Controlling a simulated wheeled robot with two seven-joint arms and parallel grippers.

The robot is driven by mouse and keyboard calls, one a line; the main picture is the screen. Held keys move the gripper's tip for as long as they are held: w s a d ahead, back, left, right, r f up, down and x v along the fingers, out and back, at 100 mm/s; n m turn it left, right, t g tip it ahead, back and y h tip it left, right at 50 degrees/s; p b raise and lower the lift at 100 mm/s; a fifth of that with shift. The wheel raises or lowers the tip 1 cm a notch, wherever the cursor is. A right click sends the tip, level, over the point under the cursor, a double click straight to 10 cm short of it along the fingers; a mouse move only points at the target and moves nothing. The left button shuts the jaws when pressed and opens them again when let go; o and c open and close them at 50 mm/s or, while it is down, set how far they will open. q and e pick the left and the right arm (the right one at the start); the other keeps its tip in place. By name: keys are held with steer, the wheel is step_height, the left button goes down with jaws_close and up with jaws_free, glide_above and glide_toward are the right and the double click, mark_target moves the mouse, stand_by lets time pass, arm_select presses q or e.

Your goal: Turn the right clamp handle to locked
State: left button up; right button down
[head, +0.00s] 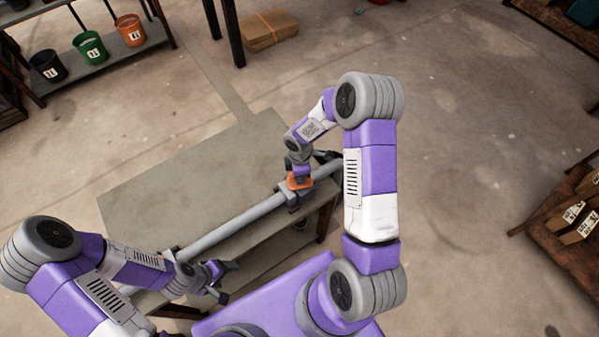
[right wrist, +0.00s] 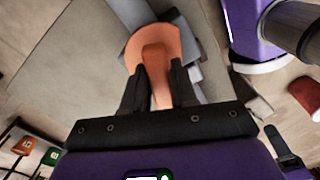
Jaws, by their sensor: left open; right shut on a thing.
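The right clamp handle (right wrist: 156,62) is orange. In the right wrist view it lies between the two dark fingers of my right gripper (right wrist: 159,84), which is shut on it. In the head view the orange handle (head: 299,183) sits on a grey clamp at the right part of a long grey pipe (head: 232,230), below my right gripper (head: 298,172), which partly hides it. My left gripper (head: 226,281) is open and empty near the left part of the pipe, at the table's front edge. I cannot tell the handle's exact angle.
The pipe lies along the front of a grey table (head: 170,185) whose back part is bare. A shelf with black, green and orange buckets (head: 130,30) stands at the far left. A cardboard stack (head: 268,30) lies on the floor behind. A wooden table (head: 570,230) stands at right.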

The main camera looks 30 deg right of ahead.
steer(key=shift+n+p, duration=0.65)
steer(key=shift+n, duration=1.65)
steer(key=c, duration=1)
jaws_free()
steer(key=shift+r, duration=0.1)
step_height(320, 180, up, 7)
steer(key=shift+r+p, duration=0.2)
steer(key=shift+p, duration=0.6)
